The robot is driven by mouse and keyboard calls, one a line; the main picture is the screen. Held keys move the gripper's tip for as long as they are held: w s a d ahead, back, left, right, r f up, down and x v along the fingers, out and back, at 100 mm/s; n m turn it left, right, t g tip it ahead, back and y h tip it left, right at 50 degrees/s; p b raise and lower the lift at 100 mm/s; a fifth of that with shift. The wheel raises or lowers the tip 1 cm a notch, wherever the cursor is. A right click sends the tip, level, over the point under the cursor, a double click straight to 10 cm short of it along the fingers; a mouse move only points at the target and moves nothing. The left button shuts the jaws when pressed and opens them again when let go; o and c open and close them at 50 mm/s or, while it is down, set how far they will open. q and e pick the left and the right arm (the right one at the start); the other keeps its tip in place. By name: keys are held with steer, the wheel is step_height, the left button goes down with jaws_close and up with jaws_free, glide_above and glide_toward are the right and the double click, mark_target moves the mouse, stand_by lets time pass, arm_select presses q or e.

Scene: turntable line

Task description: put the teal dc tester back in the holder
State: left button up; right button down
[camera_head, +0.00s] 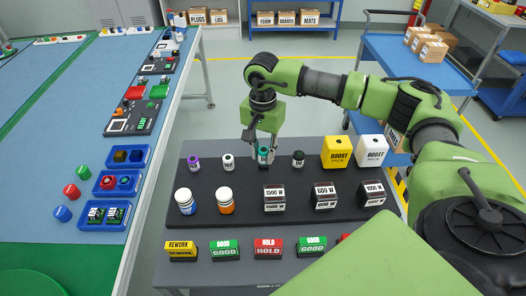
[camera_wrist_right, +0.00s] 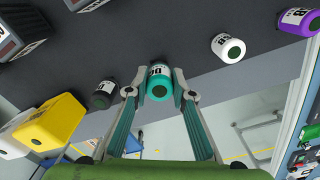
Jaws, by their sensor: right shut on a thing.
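The teal DC tester (camera_head: 264,155) is a small cylinder with a white label, in the back row of the dark holder board (camera_head: 250,215). My right gripper (camera_head: 262,145) reaches down over it from behind. In the right wrist view the two fingers of the gripper (camera_wrist_right: 159,92) are closed on the two sides of the teal tester (camera_wrist_right: 158,82). The tester is at or just above the board; I cannot tell whether it touches. My left gripper is not in view.
Purple (camera_head: 194,162), white-and-green (camera_head: 228,162) and black (camera_head: 298,158) testers stand in the same row. Yellow (camera_head: 337,150) and white (camera_head: 372,150) boost boxes stand at the right. Bottles, watt blocks and sign blocks (camera_head: 268,248) fill the front. The blue line table (camera_head: 120,160) runs along the left.

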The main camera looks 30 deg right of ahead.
steer(key=shift+f+b, duration=0.85)
steer(key=shift+f, duration=0.25)
steer(key=c, duration=1.7)
jaws_free()
